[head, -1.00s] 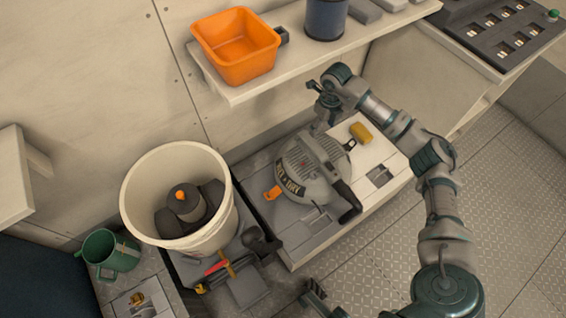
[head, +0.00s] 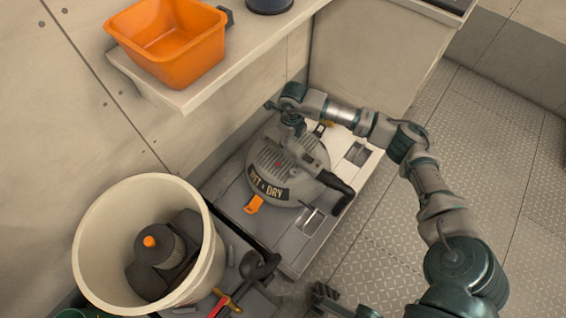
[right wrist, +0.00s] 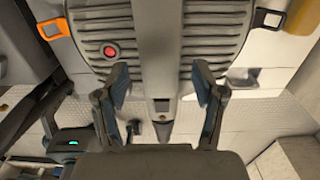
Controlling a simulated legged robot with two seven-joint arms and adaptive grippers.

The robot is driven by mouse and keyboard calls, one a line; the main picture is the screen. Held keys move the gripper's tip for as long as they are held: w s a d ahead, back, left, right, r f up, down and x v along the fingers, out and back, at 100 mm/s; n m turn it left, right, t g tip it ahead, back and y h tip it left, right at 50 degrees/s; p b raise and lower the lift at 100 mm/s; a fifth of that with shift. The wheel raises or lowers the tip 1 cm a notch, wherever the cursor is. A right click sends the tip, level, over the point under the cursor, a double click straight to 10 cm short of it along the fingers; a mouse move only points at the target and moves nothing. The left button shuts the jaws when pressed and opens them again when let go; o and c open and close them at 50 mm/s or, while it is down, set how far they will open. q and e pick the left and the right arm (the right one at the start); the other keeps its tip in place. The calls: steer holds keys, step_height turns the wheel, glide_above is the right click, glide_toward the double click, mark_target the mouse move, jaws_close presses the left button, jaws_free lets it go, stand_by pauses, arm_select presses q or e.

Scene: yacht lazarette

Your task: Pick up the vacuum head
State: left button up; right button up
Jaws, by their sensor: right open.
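The vacuum head (head: 312,158) is a grey ribbed dome with a "WET & DRY" label, an orange latch and a dark handle end. It sits on the grey and pale low platform. My right gripper (head: 290,128) is just above its far side, reaching down. In the right wrist view my right gripper (right wrist: 160,85) is open, its two fingers on either side of the grey handle bar of the vacuum head (right wrist: 205,45), without a visible grip. A red button shows beside the bar. What seems to be my left gripper (head: 325,295) shows only in part at the bottom edge.
A cream bucket (head: 88,250) with a dark filter part inside stands at the left. An orange bin (head: 165,45) sits on the shelf (head: 185,98) overhanging the back. Dark tools (head: 258,268) lie beside the bucket. The metal floor at right is clear.

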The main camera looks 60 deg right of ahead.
step_height(320, 180, down, 3)
steer(key=shift+f+b, duration=0.15)
steer(key=shift+b, duration=0.25)
steer(key=shift+r, duration=0.3)
jaws_close()
steer(key=shift+w, duration=0.1)
